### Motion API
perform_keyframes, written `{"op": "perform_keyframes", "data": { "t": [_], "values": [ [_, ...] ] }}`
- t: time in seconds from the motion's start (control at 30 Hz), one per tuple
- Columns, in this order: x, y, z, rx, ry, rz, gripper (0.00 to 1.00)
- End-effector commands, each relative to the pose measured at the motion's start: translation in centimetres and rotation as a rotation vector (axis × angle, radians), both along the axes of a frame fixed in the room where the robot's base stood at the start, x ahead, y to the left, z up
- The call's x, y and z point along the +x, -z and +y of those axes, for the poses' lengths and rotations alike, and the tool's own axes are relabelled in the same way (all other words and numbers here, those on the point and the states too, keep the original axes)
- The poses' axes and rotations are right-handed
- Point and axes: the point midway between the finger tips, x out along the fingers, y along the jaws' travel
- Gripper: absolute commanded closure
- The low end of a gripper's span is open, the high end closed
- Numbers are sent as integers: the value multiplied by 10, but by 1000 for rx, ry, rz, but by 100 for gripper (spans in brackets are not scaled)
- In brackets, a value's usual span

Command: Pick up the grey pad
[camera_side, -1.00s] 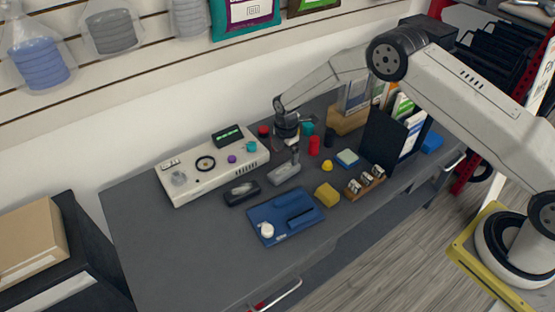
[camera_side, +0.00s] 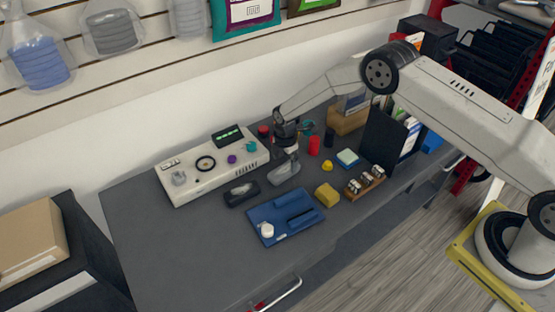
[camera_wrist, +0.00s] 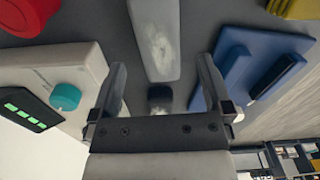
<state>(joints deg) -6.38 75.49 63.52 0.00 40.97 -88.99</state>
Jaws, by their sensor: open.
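The grey pad (camera_side: 283,176) lies on the dark workbench, between the white control box and the blue tray. In the wrist view the grey pad (camera_wrist: 156,38), with a pale worn patch on top, runs lengthwise in the upper middle, its near end between my fingertips. My gripper (camera_side: 290,164) is low over the pad in the side view and partly hides it. In the wrist view my gripper (camera_wrist: 163,78) is open, with one finger on each side of the pad and visible gaps.
A black pad (camera_side: 242,193) lies left of the grey one. The white control box (camera_side: 190,188) and blue tray (camera_side: 293,227) flank it closely. A yellow block (camera_side: 327,195) and red cylinder (camera_side: 314,146) stand to the right. The bench's front left is clear.

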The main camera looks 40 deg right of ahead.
Motion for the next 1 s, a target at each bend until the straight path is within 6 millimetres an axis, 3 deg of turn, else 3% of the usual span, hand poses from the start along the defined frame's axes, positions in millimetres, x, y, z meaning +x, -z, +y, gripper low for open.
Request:
{"op": "perform_keyframes", "data": {
  "t": [0.5,1.0],
  "values": [
    [1,44,1,1,0,0,0],
    [1,46,1,1,0,-2,0]
  ]
}}
